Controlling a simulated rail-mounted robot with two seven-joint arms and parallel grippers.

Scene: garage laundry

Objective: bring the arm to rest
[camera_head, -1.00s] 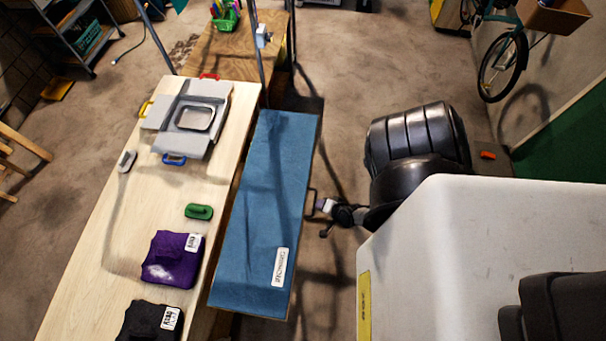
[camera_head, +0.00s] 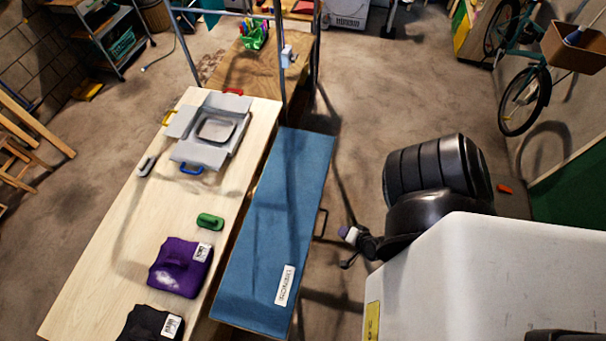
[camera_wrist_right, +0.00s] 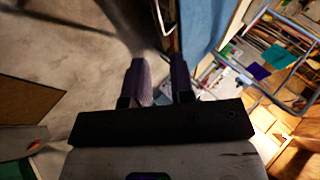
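My right gripper (camera_head: 347,249) is in the head view, to the right of the blue panel's dark handle (camera_head: 321,223) and apart from it. In the right wrist view its two fingers (camera_wrist_right: 160,72) stand apart with nothing seen between them. The long blue panel (camera_head: 283,190) with a white label lies along the right side of the pale wooden table (camera_head: 115,225). It also shows at the top of the right wrist view (camera_wrist_right: 200,25). My left gripper is in neither view.
A bicycle (camera_head: 523,95) stands by the right wall. Bare floor (camera_head: 420,90) lies between.

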